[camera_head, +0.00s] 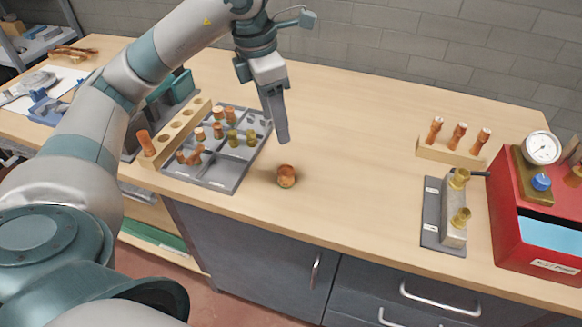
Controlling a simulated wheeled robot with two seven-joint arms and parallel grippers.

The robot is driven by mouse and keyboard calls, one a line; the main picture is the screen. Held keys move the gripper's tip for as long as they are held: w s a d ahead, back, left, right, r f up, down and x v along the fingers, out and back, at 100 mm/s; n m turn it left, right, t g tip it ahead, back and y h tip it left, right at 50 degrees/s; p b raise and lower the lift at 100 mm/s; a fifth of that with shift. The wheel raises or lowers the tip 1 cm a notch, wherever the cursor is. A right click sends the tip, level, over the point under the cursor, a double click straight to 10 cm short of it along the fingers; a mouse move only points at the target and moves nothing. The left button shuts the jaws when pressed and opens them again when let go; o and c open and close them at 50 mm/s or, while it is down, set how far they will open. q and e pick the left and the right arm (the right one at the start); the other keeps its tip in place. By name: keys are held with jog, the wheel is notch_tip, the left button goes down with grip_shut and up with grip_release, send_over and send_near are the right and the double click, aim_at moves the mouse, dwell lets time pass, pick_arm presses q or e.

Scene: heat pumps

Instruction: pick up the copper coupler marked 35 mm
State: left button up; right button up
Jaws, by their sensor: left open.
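A short round copper fitting (286,176) stands alone on the bench, right of the grey compartment tray (225,186); no size mark on it is readable from here. The tray holds several copper and brass fittings. One copper fitting (218,113) is in its back row. My left gripper (281,138) points down above the bench, behind the lone fitting and apart from it. It is open, with nothing seen between its fingers; they overlap in this view. My right gripper is out of view.
A wooden block with holes (180,130) stands left of the tray. A wooden rack (450,152) with copper pieces, a metal block with brass fittings (453,210) and a red case with a gauge (510,225) stand at the right. The middle bench is clear.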

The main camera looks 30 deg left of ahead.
pick_arm(q)
send_near(286, 169)
jog(key=f+p, duration=0.1)
jog(key=f, duration=0.1)
jog(key=d+f+p, duration=0.1)
jog(key=f, duration=0.2)
jog(key=shift+f, duration=0.3)
jog(key=f+p, duration=0.1)
jog(key=f, duration=0.1)
jog(key=w+f+p, duration=0.1)
jog(key=f, duration=0.1)
jog(key=shift+f, duration=0.4)
jog(key=c, duration=1.1)
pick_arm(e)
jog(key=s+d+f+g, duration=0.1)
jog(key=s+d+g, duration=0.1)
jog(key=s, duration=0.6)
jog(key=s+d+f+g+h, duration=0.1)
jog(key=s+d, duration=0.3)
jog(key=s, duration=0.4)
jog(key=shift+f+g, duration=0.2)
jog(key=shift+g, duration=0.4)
